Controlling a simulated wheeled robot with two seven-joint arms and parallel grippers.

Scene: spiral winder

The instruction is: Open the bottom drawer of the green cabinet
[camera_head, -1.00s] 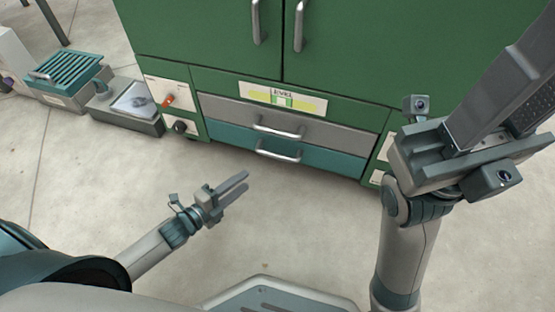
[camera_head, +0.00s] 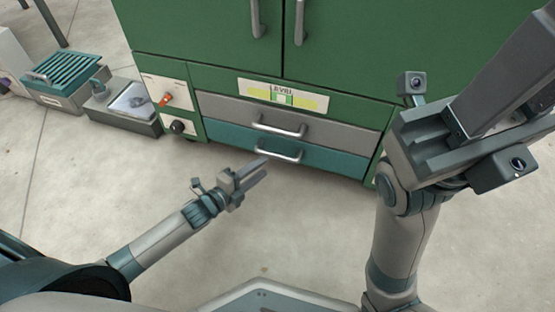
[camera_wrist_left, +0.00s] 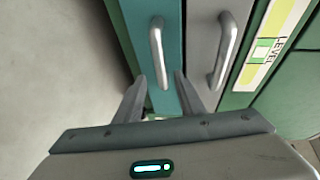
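The green cabinet (camera_head: 200,35) stands ahead. Its bottom drawer (camera_head: 335,160) is teal and looks closed, with a silver bar handle (camera_head: 279,151). My left gripper (camera_head: 266,168) is open and empty, just below and in front of that handle in the head view. In the left wrist view, the bottom drawer handle (camera_wrist_left: 157,50) stands upright in the picture, ahead of and between the two parted fingers (camera_wrist_left: 160,85); contact cannot be made out. My right gripper (camera_head: 510,70) is raised at the right, pointing up; its fingertips are partly out of frame.
A grey drawer (camera_head: 340,135) with its own handle (camera_head: 279,127) lies directly above, under a level label (camera_head: 283,96). A panel with a red switch (camera_head: 166,98) is at the left. Teal-grey boxes (camera_head: 66,75) stand on the floor further left. The floor before the cabinet is clear.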

